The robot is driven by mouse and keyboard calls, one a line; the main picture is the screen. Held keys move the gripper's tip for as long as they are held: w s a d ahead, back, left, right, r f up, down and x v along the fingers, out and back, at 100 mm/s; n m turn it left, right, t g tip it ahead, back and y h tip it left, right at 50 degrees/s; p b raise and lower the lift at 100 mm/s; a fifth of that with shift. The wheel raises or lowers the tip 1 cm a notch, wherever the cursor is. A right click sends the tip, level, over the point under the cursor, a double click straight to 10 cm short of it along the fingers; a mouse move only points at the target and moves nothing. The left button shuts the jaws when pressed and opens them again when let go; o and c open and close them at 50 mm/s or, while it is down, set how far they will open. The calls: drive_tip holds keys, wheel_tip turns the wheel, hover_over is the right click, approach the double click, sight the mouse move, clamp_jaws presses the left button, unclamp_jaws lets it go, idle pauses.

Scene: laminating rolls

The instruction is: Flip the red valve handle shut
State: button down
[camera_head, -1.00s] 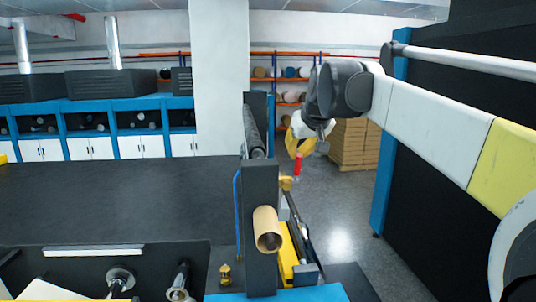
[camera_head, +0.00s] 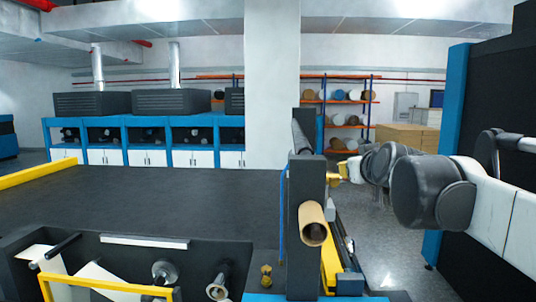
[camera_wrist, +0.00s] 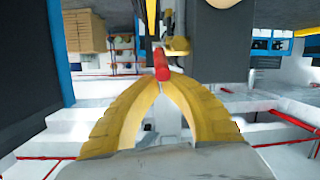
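The red valve handle (camera_wrist: 161,66) shows in the wrist view, right at the fingertips of my gripper (camera_wrist: 160,84). A yellow valve part (camera_wrist: 177,46) lies just beyond it. My gripper's two yellow fingers bow inward and their tips meet, so it looks shut. I cannot tell whether the tips touch or pinch the handle. In the head view my gripper (camera_head: 346,170) reaches in from the right beside the dark upright post (camera_head: 307,180). The red handle cannot be made out there.
A cardboard roll core (camera_head: 312,222) sticks out from the post. A wide dark table (camera_head: 170,205) fills the left. A tall blue and black machine (camera_head: 480,120) stands at right. Behind are shelves of rolls (camera_head: 345,120) and stacked boxes (camera_head: 405,137). Grey floor shows between.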

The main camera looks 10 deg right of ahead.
drive_tip(key=shift+s+a+f, duration=0.1)
drive_tip(key=shift+s+f, duration=0.45)
drive_tip(key=shift+f, duration=0.3)
drive_tip(key=shift+s+a+f+b, duration=0.1)
drive_tip(key=shift+s+f+b, duration=0.2)
drive_tip(key=shift+f+b, duration=0.3)
drive_tip(key=shift+f, duration=0.2)
drive_tip(key=shift+w+r+p, duration=0.1)
drive_tip(key=shift+r+p, duration=0.4)
drive_tip(key=r, duration=0.1)
drive_tip(key=r+p, duration=0.2)
drive_tip(key=shift+w+a+r, duration=0.2)
drive_tip(key=shift+a, duration=0.05)
drive_tip(key=s+a+f+b, duration=0.1)
drive_tip(key=s+a+f, duration=0.1)
drive_tip(key=s, duration=0.7)
drive_tip(key=shift+s+f+b, duration=0.3)
drive_tip(key=shift+f+b, duration=0.1)
drive_tip(key=shift+f, duration=0.45)
